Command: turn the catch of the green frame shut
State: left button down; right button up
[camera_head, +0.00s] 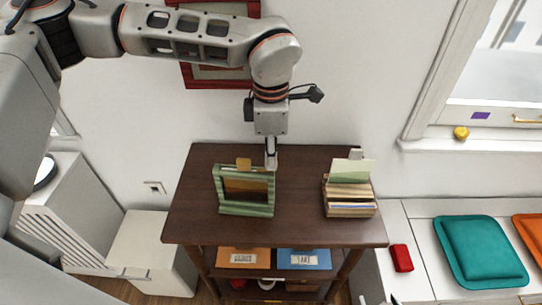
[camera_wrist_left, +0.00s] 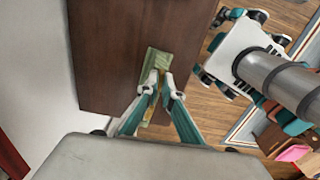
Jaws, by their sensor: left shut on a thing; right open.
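The green frame (camera_head: 246,211) stands upright on the dark wooden table, with a dark brown and orange picture in it. A tan tab (camera_head: 243,163), perhaps the catch, sticks up at the middle of its top edge. My left gripper (camera_head: 271,162) points down at the frame's upper right corner and is shut on the frame there. In the left wrist view the left fingertips (camera_wrist_left: 158,88) close about the green frame (camera_wrist_left: 157,60), with a yellow part beside them; the exact contact is hidden. Only the tips of my right gripper (camera_head: 393,300) show at the bottom edge, apart and empty.
A wooden box of cards (camera_head: 349,207) stands at the right of the table (camera_head: 305,165). Orange and blue folders (camera_head: 304,259) lie on the shelf below. A red-framed picture hangs behind my left arm. The tabletop between frame and box is clear.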

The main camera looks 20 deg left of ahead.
dwell(0.5)
pick_arm(q)
jog(key=c, duration=2.2)
grip_release()
jog(key=shift+r, duration=0.1)
notch_tip(320, 180, up, 12)
jog(key=shift+f, duration=0.1)
